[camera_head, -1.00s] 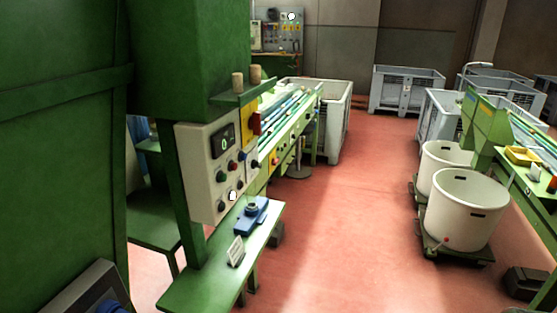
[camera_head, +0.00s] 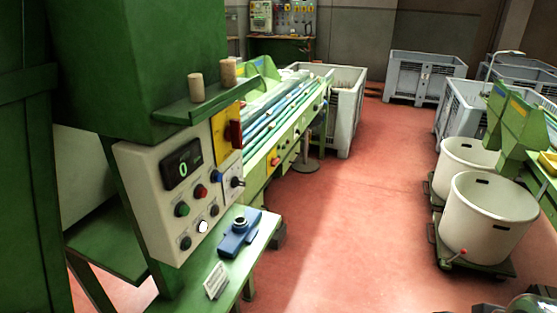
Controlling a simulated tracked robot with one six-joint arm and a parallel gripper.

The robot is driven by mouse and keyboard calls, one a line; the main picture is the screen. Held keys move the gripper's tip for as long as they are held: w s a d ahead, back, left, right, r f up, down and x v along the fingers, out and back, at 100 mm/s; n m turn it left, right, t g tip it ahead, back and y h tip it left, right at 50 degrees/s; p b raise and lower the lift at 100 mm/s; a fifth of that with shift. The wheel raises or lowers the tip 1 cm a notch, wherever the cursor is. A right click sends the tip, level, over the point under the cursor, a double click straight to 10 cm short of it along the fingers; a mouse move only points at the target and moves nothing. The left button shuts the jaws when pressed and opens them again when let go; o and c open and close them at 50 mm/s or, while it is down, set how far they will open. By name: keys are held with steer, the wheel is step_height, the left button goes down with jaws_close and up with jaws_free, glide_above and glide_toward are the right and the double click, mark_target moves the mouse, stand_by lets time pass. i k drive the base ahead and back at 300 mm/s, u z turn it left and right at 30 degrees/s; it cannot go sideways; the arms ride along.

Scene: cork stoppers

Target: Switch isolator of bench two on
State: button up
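A red rotary handle (camera_head: 233,134) on a yellow plate (camera_head: 222,128), which looks like an isolator, sits at the right side of a control box on the near green bench. The handle appears upright; I cannot read any on/off marking. The control box (camera_head: 150,200) has a display (camera_head: 182,163) showing 0, with several coloured buttons and knobs below it. I cannot read a bench number here. My gripper is not in view.
A green shelf (camera_head: 205,105) with two corks sticks out above the box. A lower ledge (camera_head: 200,275) holds a blue device (camera_head: 239,235) and a small card (camera_head: 215,281). White tubs (camera_head: 485,225) stand at right. The red floor (camera_head: 360,200) between is clear.

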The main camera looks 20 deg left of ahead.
mark_target(274, 162)
steer(key=z, duration=0.45)
steer(key=i, duration=1.1)
steer(key=z, duration=0.05)
